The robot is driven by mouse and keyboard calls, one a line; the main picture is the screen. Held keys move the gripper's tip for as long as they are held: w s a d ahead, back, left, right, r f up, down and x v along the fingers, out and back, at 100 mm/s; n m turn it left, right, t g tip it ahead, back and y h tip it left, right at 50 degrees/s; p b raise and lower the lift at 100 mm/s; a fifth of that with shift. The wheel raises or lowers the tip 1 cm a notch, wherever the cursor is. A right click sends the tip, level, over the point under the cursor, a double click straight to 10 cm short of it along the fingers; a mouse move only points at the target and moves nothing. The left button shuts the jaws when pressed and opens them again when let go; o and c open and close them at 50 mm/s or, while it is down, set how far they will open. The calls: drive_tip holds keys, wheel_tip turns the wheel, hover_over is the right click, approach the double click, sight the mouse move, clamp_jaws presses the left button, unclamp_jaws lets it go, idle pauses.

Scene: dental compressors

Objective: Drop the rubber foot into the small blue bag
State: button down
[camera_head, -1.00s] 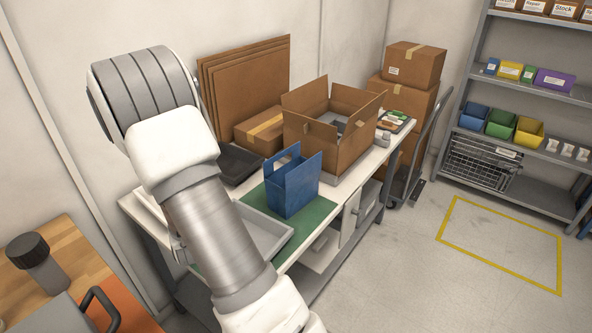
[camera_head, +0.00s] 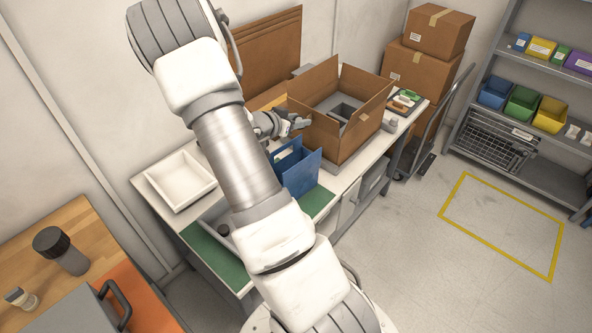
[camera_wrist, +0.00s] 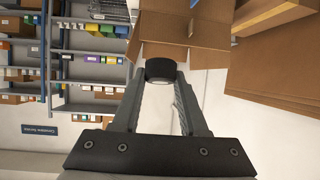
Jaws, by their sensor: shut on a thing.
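The rubber foot (camera_wrist: 160,70) is a short black cylinder with a pale end, held between my fingertips in the wrist view. My gripper (camera_wrist: 161,76) is shut on it. In the head view my gripper (camera_head: 296,122) is in the air around the back edge of the small blue bag, near the open carton; the foot is not clear there. The small blue bag (camera_head: 300,176) stands upright with its top open on the green mat (camera_head: 318,201). My arm hides part of its left side. I cannot tell whether the foot is over the opening.
An open carton (camera_head: 347,143) stands just behind and right of the bag. A white tray (camera_head: 158,192) lies at the table's left end. A grey tray (camera_head: 207,222), partly behind my arm, holds a small dark round thing (camera_head: 223,230). Flat cardboard (camera_head: 272,55) leans against the wall.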

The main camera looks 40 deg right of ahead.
wheel_tip(320, 180, down, 6)
drive_tip(key=b, duration=0.5)
drive_tip(key=shift+c, duration=1.8)
unclamp_jaws()
drive_tip(key=shift+a, duration=0.1)
drive_tip(key=v, duration=1.7)
drive_tip(key=shift+a, duration=0.2)
drive_tip(key=shift+s+r, duration=0.1)
